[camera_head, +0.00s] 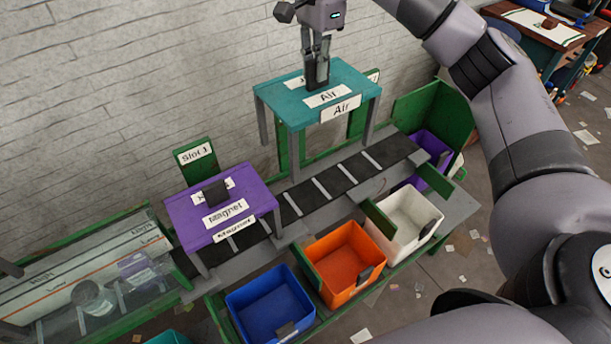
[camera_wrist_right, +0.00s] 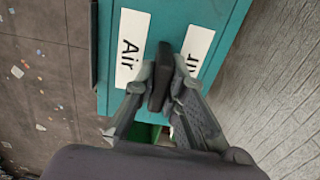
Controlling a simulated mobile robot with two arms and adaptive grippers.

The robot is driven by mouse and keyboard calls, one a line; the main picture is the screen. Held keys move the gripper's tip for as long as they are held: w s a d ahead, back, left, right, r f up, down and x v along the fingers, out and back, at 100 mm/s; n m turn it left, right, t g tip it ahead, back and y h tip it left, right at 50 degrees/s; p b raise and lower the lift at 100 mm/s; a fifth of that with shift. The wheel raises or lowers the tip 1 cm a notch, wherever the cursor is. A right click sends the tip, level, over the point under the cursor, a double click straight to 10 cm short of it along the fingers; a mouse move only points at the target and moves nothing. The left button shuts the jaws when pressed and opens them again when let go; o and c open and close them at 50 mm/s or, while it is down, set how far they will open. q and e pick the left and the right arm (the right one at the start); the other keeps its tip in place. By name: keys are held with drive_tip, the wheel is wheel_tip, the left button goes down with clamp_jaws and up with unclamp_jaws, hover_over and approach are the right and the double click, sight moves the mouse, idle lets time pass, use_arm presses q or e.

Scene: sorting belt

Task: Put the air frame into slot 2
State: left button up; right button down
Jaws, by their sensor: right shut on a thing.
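The air frame (camera_head: 362,90) is a teal, table-like frame with legs and white "Air" labels, over the far part of the belt in the head view. My right gripper (camera_head: 317,80) is above it, shut on the black handle on its top. In the right wrist view the fingers (camera_wrist_right: 160,88) pinch that handle between two labels on the teal top (camera_wrist_right: 210,12). I cannot tell whether the legs touch down. Green panels (camera_head: 358,121) stand behind the frame; no slot 2 sign is readable. My left gripper is not in view.
A purple magnet frame (camera_head: 181,218) stands over the belt (camera_head: 335,183) by the green "Slot 1" sign (camera_head: 195,153). Blue (camera_head: 240,300), orange (camera_head: 328,247) and white (camera_head: 388,213) bins line the front side. A brick wall (camera_head: 100,90) is behind.

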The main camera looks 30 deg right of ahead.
drive_tip(key=shift+w+f, duration=0.25)
drive_tip(key=shift+f, duration=0.25)
drive_tip(key=shift+w+f, duration=0.2)
drive_tip(key=shift+f, duration=0.3)
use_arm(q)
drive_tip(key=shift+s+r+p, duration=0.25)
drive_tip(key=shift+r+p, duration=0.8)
use_arm(e)
wheel_tip(320, 180, down, 18)
drive_tip(key=s, duration=0.1)
drive_tip(key=shift+r, duration=0.15)
drive_tip(key=c, duration=1.7)
unclamp_jaws()
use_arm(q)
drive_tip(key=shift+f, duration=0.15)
use_arm(e)
drive_tip(key=shift+o, duration=0.2)
